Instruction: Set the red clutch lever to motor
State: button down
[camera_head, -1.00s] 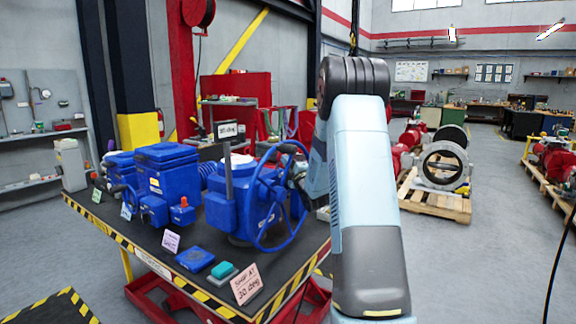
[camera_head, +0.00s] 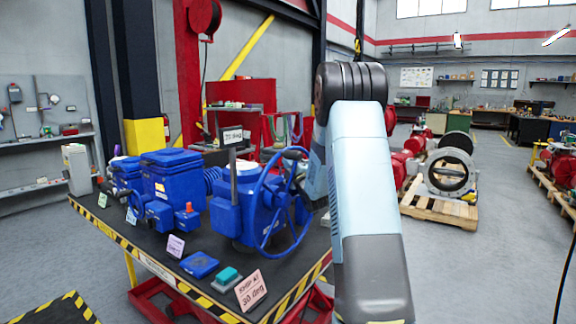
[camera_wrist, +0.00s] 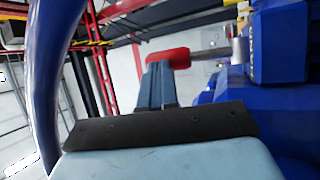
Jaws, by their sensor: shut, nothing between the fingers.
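The red clutch lever (camera_wrist: 169,58) shows in the wrist view as a red grip on a metal rod that runs right toward the blue valve actuator (camera_wrist: 282,45). My gripper (camera_wrist: 160,70) is shut and empty, with its fingertips at the near side of the red grip. I cannot tell whether they touch it. The actuator's blue handwheel (camera_wrist: 43,75) curves down the left side of the wrist view. In the head view the actuator (camera_head: 226,216) and its handwheel (camera_head: 262,205) stand on the table. There my arm hides the lever and my fingers.
The black table (camera_head: 180,262) has a yellow-black striped edge. It also holds another blue actuator (camera_head: 170,180), a teal button block (camera_head: 228,275) and a sign (camera_head: 251,290) reading "SHIP AT 30 deg". A pallet with a grey flange (camera_head: 449,172) stands behind on the right.

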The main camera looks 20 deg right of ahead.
jog(key=s+d+f, duration=0.1)
jog(key=s, duration=1.2)
jog(key=shift+s+f, duration=0.15)
jog(key=shift+s, duration=0.15)
